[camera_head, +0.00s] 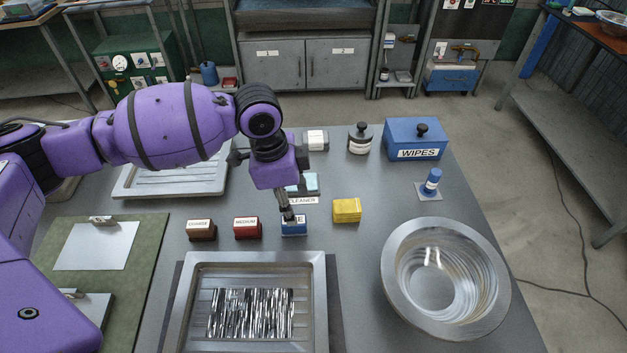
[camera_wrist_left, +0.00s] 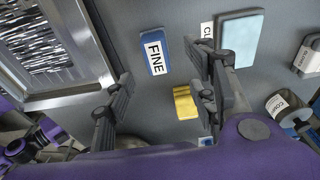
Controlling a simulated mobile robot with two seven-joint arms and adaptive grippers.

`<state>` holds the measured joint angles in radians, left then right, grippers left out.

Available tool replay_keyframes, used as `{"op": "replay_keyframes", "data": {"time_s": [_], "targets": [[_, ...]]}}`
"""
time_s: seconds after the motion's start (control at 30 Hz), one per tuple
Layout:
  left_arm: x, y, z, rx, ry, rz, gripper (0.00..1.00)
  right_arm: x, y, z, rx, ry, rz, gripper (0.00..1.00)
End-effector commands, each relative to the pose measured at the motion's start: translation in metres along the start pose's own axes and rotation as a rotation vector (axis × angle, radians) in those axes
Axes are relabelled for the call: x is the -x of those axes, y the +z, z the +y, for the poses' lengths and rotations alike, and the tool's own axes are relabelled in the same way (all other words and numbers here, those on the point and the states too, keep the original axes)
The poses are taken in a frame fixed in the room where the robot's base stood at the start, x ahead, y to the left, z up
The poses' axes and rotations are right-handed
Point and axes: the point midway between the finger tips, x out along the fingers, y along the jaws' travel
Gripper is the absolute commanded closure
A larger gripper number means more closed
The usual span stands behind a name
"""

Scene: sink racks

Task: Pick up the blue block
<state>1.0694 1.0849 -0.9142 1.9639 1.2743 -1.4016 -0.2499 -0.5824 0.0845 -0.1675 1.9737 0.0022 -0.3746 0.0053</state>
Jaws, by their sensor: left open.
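The blue block (camera_head: 296,231), with a white label, stands on the grey table in front of my left gripper (camera_head: 287,208). The gripper hides part of its label in the head view. In the left wrist view the blue block (camera_wrist_left: 146,44) reads "FINE" and lies beyond the fingertips, between the two fingers in the picture. My left gripper (camera_wrist_left: 165,85) is open with nothing between its fingers. I cannot tell its exact height above the block. My right gripper is not in view.
A dark red block (camera_head: 248,230) and a brown block (camera_head: 202,231) stand to the left. A yellow sponge (camera_head: 347,210) is close on the right. A metal tray (camera_head: 318,300) lies in front, and a steel bowl (camera_head: 397,262) stands at the right. A WIPES box (camera_head: 414,133) is behind.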

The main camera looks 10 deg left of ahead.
Motion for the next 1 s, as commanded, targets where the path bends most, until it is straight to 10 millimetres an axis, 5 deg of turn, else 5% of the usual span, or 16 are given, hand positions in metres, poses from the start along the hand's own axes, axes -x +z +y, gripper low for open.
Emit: {"op": "replay_keyframes", "data": {"time_s": [0.53, 0.8, 1.0], "targets": [[-0.067, 0.005, 0.001, 0.001, 0.004, -0.002, 0.48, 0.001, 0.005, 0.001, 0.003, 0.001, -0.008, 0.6], [-0.073, 0.005, 0.0, 0.001, 0.001, -0.002, 0.48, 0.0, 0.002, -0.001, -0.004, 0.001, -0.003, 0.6], [-0.073, 0.005, 0.0, 0.001, 0.001, -0.002, 0.75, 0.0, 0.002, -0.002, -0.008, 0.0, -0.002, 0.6]]}}
